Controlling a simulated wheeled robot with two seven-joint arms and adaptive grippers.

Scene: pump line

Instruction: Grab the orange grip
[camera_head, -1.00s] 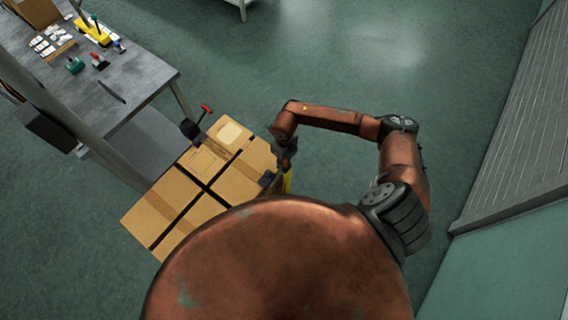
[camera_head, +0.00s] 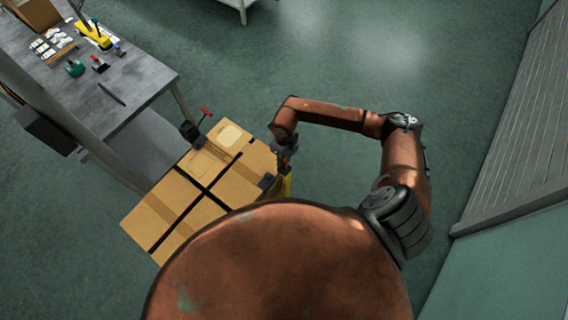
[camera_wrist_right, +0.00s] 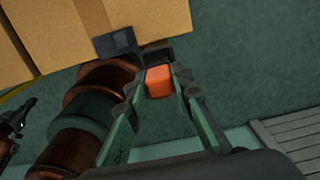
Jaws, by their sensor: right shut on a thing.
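The orange grip (camera_wrist_right: 159,82) shows in the right wrist view as a small bright orange block between the fingertips of my right gripper (camera_wrist_right: 160,84). The fingers are closed on its two sides. In the head view my right gripper (camera_head: 285,157) is at the right edge of the cartons, partly hidden by its own arm. A yellow part (camera_head: 287,186) shows just below it. What the grip is fixed to is mostly hidden. A dark gripper-like shape (camera_wrist_right: 17,118) at the left edge of the wrist view may be my left gripper; its fingers are unclear.
Cardboard cartons (camera_head: 178,200) stand beside the gripper, with a dark block (camera_wrist_right: 115,42) at their edge. A red-handled item (camera_head: 205,112) is at their far side. A grey workbench (camera_head: 130,78) with small parts stands upper left.

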